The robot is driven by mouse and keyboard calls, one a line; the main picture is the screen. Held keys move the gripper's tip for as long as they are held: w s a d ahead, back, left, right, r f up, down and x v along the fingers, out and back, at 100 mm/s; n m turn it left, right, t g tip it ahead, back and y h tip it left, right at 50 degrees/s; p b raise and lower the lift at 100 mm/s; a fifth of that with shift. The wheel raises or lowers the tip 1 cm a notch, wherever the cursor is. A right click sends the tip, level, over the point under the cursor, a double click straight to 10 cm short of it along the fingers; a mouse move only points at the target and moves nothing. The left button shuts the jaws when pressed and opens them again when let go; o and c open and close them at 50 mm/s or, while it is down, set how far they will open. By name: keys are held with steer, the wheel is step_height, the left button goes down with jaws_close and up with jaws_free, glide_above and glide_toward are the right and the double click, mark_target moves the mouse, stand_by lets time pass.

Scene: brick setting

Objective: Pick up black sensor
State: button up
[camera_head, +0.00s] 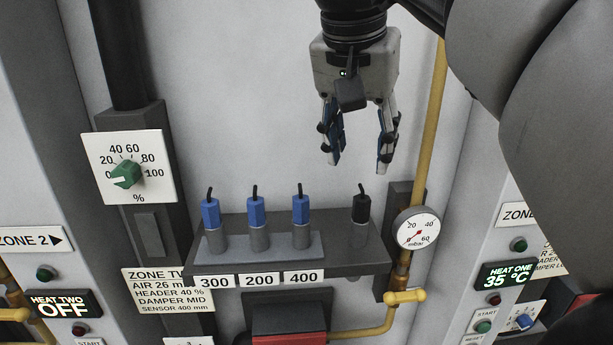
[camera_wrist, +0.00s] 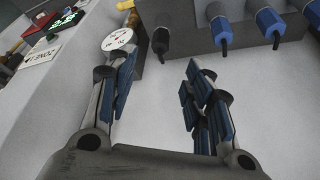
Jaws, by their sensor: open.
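The black sensor (camera_head: 361,208) stands upright at the right end of a grey shelf (camera_head: 345,255), with a grey lower body and a short cable on top. In the wrist view the black sensor (camera_wrist: 160,40) shows at the top, between and beyond the fingertips. My gripper (camera_head: 358,165) is open and empty, pointing down above the shelf, with its fingers above the black sensor and apart from it. In the wrist view both fingers of my gripper (camera_wrist: 158,75) show blue pads, spread wide.
Three blue sensors (camera_head: 255,212) stand in a row left of the black one, above labels 300, 200 and 400. A round pressure gauge (camera_head: 416,229) and a yellow pipe (camera_head: 432,130) are close on the right. A dial panel (camera_head: 128,166) is at left.

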mark_target(362, 199)
steer(key=b+x, duration=0.1)
steer(key=x, duration=1.3)
steer(key=shift+w+d+r+b, duration=0.1)
steer(key=shift+w+r+b, duration=0.05)
steer(key=shift+w+b, duration=0.2)
steer(key=shift+s, duration=0.1)
steer(key=shift+c, duration=0.2)
jaws_close()
